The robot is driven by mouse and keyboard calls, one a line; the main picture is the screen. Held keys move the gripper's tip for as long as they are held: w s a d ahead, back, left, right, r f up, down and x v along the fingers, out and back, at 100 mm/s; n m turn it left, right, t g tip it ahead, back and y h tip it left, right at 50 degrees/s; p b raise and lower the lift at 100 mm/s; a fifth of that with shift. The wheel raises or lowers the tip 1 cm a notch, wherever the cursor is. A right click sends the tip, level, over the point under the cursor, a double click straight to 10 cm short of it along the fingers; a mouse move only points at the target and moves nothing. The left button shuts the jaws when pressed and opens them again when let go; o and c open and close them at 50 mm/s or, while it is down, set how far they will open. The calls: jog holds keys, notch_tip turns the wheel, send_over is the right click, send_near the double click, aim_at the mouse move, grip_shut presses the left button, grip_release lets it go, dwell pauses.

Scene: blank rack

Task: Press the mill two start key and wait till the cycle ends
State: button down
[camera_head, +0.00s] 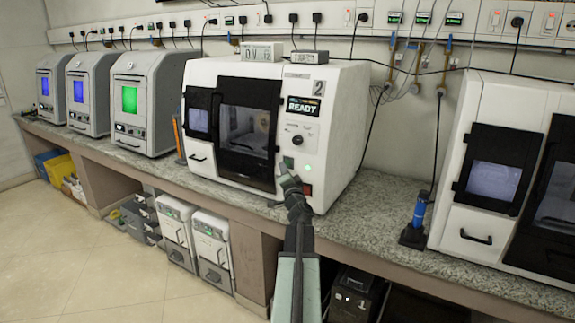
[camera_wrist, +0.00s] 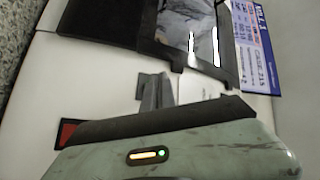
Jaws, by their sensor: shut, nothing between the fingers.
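Mill two (camera_head: 330,130) is the white machine in the middle of the bench, marked 2, with its display (camera_head: 303,106) reading READY. Its black-framed door (camera_head: 245,125) looks closed. A dark green key (camera_head: 288,162) sits low on its front right, just above my gripper's tip, with a lit green lamp beside it and a red key (camera_head: 307,189) below. My gripper (camera_head: 285,172) is shut and empty, its tip at the front close to the green key. Contact cannot be told. In the wrist view the gripper (camera_wrist: 157,90) points at the white front, and the red key (camera_wrist: 67,132) shows at left.
Several grey units with lit windows (camera_head: 130,100) stand at left. Grey cabinets (camera_head: 212,250) are under the granite bench (camera_head: 375,215). The floor at left is clear.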

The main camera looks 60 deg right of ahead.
dwell(0.4)
jog(key=shift+d, duration=0.45)
